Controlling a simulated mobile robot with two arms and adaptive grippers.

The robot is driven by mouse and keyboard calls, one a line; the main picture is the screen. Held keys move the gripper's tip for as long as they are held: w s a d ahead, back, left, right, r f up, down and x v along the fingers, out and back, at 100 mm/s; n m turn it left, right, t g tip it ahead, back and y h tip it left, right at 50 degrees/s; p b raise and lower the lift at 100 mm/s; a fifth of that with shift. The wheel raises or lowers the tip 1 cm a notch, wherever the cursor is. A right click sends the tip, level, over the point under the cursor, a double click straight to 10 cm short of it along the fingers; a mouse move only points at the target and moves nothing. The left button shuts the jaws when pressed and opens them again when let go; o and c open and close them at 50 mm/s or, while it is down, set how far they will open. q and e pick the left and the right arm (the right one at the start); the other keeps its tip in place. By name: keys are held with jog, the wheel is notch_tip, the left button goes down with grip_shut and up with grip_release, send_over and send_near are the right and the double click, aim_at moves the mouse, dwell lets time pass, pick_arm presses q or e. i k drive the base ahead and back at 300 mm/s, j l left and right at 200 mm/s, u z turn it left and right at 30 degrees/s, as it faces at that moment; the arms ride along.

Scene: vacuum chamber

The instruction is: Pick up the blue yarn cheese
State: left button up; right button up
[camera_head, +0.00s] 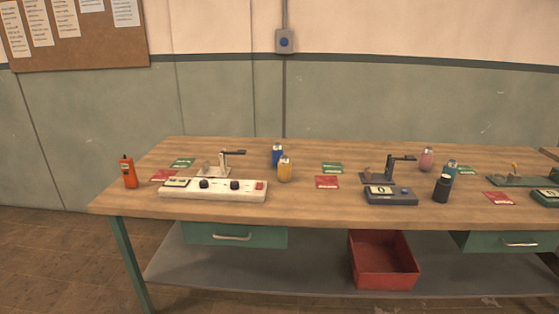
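The blue yarn cheese (277,155) is a small upright blue cylinder with a pale top. It stands toward the back of the wooden workbench (330,211), left of the bench's middle. A yellow yarn cheese (285,170) stands just in front of it and slightly to the right, hiding part of its lower right side. Neither of my grippers shows in the head view, so nothing is seen held.
A white control panel (213,194) with knobs and a small stand (224,160) sit left of the yarn. An orange bottle (129,173) stands near the left edge. Rightward are a grey scale (390,197), a black cylinder (442,188), and pink (427,159) and teal (450,168) cylinders.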

aim_at(277, 151)
jog(key=i+z, duration=0.25)
jog(key=i, duration=0.8)
